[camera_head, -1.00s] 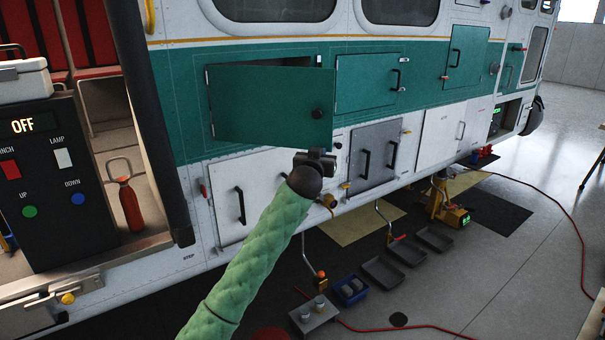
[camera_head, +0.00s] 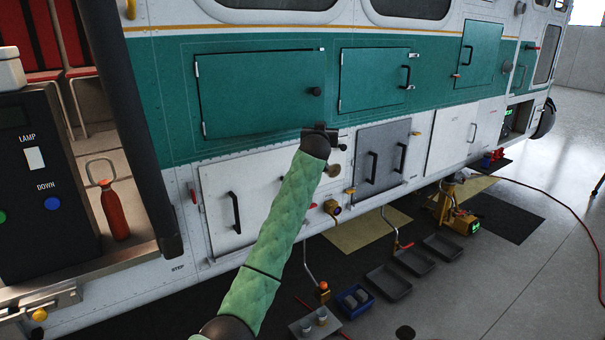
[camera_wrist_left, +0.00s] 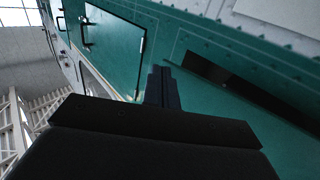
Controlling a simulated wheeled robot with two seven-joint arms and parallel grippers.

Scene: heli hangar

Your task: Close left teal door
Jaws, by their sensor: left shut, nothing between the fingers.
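The left teal door (camera_head: 255,95) on the vehicle's side looks almost flush with the teal band in the head view. In the wrist view a dark wedge-shaped gap (camera_wrist_left: 235,88) shows beside a teal surface, which seems to be this door, slightly ajar. My left gripper (camera_head: 328,131) is shut and empty at the door's lower right corner; I cannot tell whether it touches. It also shows in the wrist view (camera_wrist_left: 162,80). My right gripper is not in view.
A second teal door (camera_head: 375,78) with a black handle is shut to the right. Below are a white panel (camera_head: 245,205) and a grey door (camera_head: 381,160). A control box (camera_head: 35,170) and red bottle (camera_head: 115,210) stand at left. Trays (camera_head: 388,282) lie on the floor.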

